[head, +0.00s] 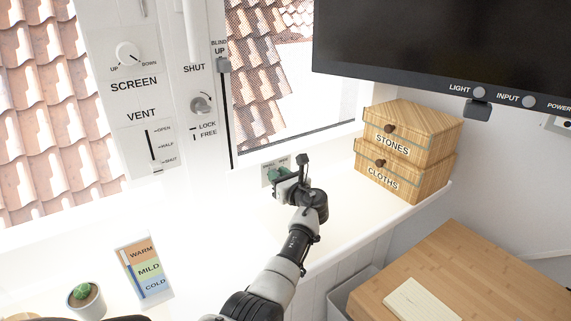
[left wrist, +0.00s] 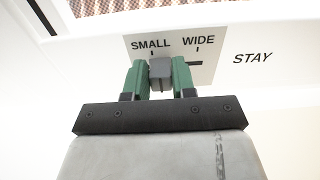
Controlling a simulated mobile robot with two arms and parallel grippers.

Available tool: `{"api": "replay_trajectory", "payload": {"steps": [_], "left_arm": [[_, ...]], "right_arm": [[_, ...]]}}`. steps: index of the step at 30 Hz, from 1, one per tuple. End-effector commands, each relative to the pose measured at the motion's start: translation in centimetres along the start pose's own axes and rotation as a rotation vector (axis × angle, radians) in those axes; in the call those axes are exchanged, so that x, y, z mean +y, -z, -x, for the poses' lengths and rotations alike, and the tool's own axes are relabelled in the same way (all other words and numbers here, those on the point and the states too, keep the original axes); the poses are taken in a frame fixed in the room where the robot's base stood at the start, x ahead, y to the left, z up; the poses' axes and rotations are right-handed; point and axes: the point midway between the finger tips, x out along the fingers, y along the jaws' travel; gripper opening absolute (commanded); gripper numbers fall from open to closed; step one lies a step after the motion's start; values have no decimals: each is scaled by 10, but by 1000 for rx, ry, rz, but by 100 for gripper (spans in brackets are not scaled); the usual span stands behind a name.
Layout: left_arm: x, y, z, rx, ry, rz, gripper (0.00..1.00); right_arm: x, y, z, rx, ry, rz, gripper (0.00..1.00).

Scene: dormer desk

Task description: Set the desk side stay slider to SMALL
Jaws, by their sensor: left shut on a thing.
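The stay slider's plate (left wrist: 213,46) carries the words SMALL on the left and WIDE on the right, each with a tick. Its grey knob (left wrist: 162,70) sits near the SMALL tick, a little to its right. A dark slot shows to the right of the knob, under WIDE. My left gripper (left wrist: 162,82) has its green fingers on both sides of the knob and is shut on it. In the head view my left gripper (head: 287,180) is at the plate (head: 271,172) under the window and hides the knob. My right gripper is not in view.
Two stacked wicker boxes, STONES (head: 410,130) and CLOTHS (head: 400,178), stand right of my arm on the white ledge. A monitor (head: 440,50) hangs above them. A WARM/MILD/COLD card (head: 144,268) and a cactus (head: 84,294) stand at the lower left.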

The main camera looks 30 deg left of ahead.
Motion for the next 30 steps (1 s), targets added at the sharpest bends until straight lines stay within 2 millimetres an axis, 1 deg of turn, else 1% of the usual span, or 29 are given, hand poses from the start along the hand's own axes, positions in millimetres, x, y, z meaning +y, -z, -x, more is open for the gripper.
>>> {"api": "replay_trajectory", "payload": {"steps": [1, 2, 6, 12, 13, 18, 26, 29, 30], "left_arm": [[3, -2, 0, 2, 0, -4, 0], [4, -1, 0, 2, 0, -4, 0], [6, 2, 0, 3, -3, -2, 0], [7, 3, 0, 4, -5, -3, 0], [7, 3, 0, 3, -5, -3, 27], [6, 3, 0, 3, -4, -2, 52], [5, 2, 1, 2, -1, -1, 52], [5, 2, 6, 1, 0, 0, 52], [5, 2, 11, 1, 0, 0, 52]], "right_arm": [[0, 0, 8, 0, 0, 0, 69], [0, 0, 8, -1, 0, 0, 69], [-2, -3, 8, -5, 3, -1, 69], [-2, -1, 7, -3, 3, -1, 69], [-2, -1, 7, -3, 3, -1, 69], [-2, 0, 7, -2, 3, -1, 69], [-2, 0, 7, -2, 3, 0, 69], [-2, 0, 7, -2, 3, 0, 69], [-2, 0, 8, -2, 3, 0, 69]]}}
